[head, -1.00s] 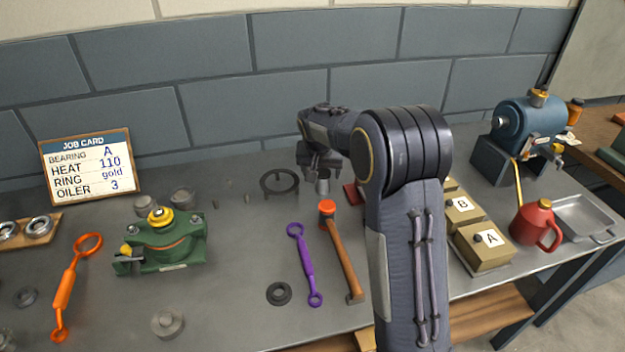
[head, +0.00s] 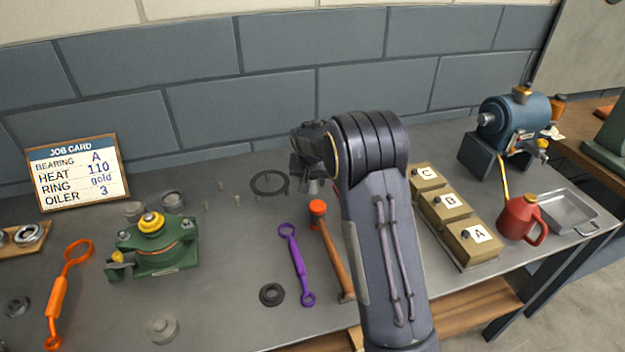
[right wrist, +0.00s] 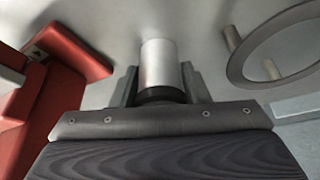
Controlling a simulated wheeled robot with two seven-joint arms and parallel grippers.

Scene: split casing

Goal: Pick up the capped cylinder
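The capped cylinder (right wrist: 160,65) is a smooth silver cylinder with a black band at its near end in the right wrist view. It sits between the two fingers of my right gripper (right wrist: 160,92), which lie close against both its sides. In the head view my right gripper (head: 308,180) points down near the back of the bench, partly hidden by its own wrist; the cylinder is hard to make out there. Whether the cylinder touches the bench cannot be told. My left gripper is not in view.
A dark ring (head: 256,190) and small pegs (head: 222,187) stand left of the gripper. A red-headed hammer (head: 318,208) and purple wrench (head: 292,255) lie in front. Boxes (head: 470,240) are at right. A red object (right wrist: 75,60) is close beside the gripper. The green casing (head: 165,258) is left.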

